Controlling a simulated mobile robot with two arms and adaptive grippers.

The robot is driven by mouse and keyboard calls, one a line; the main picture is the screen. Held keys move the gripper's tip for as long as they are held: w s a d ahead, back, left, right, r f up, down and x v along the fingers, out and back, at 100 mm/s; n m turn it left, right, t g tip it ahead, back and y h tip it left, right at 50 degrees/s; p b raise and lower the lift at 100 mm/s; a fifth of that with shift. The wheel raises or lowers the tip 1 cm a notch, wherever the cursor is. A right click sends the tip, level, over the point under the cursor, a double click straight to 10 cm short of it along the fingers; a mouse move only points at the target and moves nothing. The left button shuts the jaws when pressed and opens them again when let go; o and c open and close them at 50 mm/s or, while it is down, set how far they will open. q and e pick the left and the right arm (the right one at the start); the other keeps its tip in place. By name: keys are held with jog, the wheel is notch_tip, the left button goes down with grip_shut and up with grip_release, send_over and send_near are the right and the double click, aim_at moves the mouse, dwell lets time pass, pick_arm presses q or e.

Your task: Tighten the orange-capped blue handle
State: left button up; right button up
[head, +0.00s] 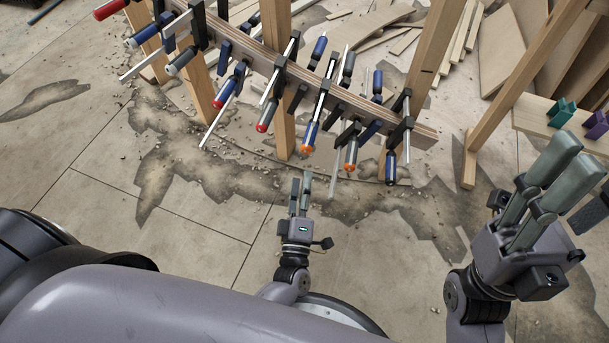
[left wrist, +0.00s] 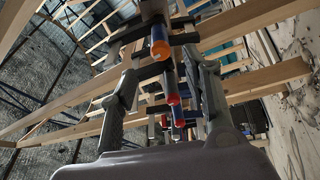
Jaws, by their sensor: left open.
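The orange-capped blue handle (head: 310,136) hangs from a black clamp bar on the curved wooden stringer (head: 345,100), its orange end low and toward me. My left gripper (head: 302,178) is open and empty, just below that handle in the head view, with its fingers pointing up toward it. In the left wrist view the blue handle with the orange cap (left wrist: 160,42) shows beyond the fingertips of the left gripper (left wrist: 168,72), roughly between them; no contact is visible. My right gripper (head: 572,150) is at the right, its two fingers apart and empty.
A grey handle with an orange cap (head: 351,153) hangs close to the right. Several red-capped and blue handles line the stringer, which wooden posts (head: 434,40) hold up. Teal (head: 561,112) and purple clamps sit on a board at the right. The cracked floor in front is open.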

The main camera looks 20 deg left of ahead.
pick_arm(q)
jog(key=shift+a+v, duration=0.25)
jog(key=shift+v, duration=0.8)
